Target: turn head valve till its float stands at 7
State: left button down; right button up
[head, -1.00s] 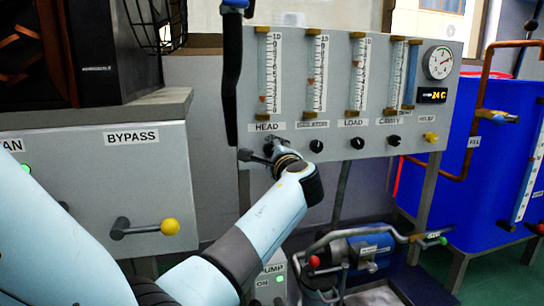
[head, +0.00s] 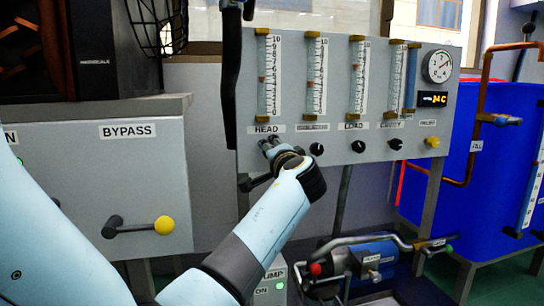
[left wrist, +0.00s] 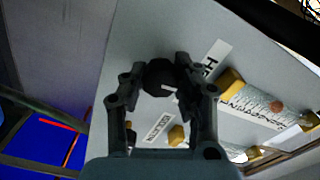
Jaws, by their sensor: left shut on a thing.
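The head flowmeter (head: 269,75) is the leftmost clear tube on the grey panel, above the HEAD label. Its reddish float (head: 262,79) stands at roughly 5 on the scale; the exact reading is hard to make out. The float also shows in the left wrist view (left wrist: 277,105). My left gripper (head: 268,145) is at the head valve under the label and hides most of it in the head view. In the left wrist view, the gripper's fingers (left wrist: 158,80) are closed around the black valve knob (left wrist: 160,75). My right gripper is not in view.
Further black knobs (head: 317,149) sit close to the right of the head valve, with more flowmeters (head: 317,75) above. A dial gauge (head: 438,66) is at the panel's right. The BYPASS box (head: 150,165) with a yellow-ended lever (head: 164,225) stands left. A pump (head: 368,257) is below.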

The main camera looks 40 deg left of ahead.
pick_arm(q)
jog(key=shift+f+n, duration=0.15)
jog(key=shift+n, duration=0.25)
jog(key=c, duration=0.9)
grip_release()
jog(key=shift+c, duration=0.2)
jog(key=shift+s+d, duration=0.1)
jog(key=v, duration=0.7)
jog(key=shift+s, duration=0.15)
